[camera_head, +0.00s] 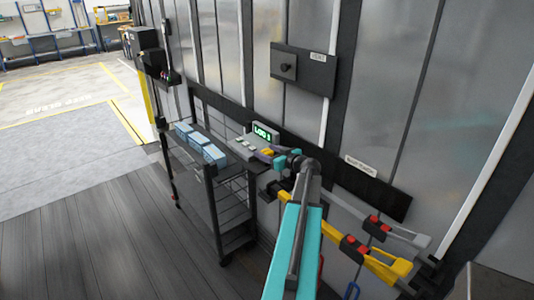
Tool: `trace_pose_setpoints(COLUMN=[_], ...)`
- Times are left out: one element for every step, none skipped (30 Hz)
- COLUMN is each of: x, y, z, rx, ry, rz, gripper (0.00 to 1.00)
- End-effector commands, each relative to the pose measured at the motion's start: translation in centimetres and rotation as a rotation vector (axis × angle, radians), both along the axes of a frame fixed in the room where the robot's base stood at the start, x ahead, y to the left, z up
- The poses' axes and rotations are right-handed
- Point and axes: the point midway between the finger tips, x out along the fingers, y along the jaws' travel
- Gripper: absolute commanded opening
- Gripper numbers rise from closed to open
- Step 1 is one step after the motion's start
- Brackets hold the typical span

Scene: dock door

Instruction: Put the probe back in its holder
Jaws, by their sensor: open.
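My gripper (273,157) is at the far end of my teal arm, over the right end of a dark cart (211,172). It is open, and its fingers are small and partly hidden by my wrist. A small yellow piece (267,152) shows at the fingers; I cannot tell if it is the probe or whether the fingers touch it. A grey meter (243,149) with a lit green display stands on the cart, just left of my gripper. A dark wall panel (302,73) with a round knob-like fitting and a small label is above; I cannot tell if it is the holder.
Several blue boxes (201,142) stand on the cart's left part. A dark post (158,100) stands behind the cart. The floor at left is clear.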

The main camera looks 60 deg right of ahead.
Motion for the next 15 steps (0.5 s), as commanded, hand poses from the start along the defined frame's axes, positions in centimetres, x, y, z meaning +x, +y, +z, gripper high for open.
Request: trace_pose_setpoints(x=[0.0,-0.1,-0.4,-0.6,-0.8,-1.1,-1.4,-1.8,-2.3,-2.6,-3.0,-3.5,-3.9,-4.4,-4.9], y=[0.0,0.1,0.2,0.3,0.4,0.6,0.7,0.8,1.0,1.1,1.2,1.4,1.6,1.7,1.8], z=[0.1,0.1,0.1,0.2,0.2,0.3,0.3,0.4,0.5,0.6,0.6,0.8,0.9,1.0,1.1], rx=[0.0,0.0,0.0,0.0,0.0,0.0,-0.001,-0.001,-0.001,-0.001,-0.001,-0.001,-0.001,-0.001,-0.002], ry=[0.0,0.0,0.0,0.0,0.0,0.0,-0.001,-0.001,-0.001,-0.001,-0.001,-0.001,-0.001,-0.001,-0.001], rz=[0.0,0.0,-0.001,0.0,0.0,0.001,0.001,0.001,0.0,-0.001,-0.001,-0.001,0.0,-0.001,-0.002], gripper=[0.57,0.57,0.57,0.57,0.57,0.57,0.57,0.57,0.57,0.57,0.57,0.57,0.57,0.57,0.57])
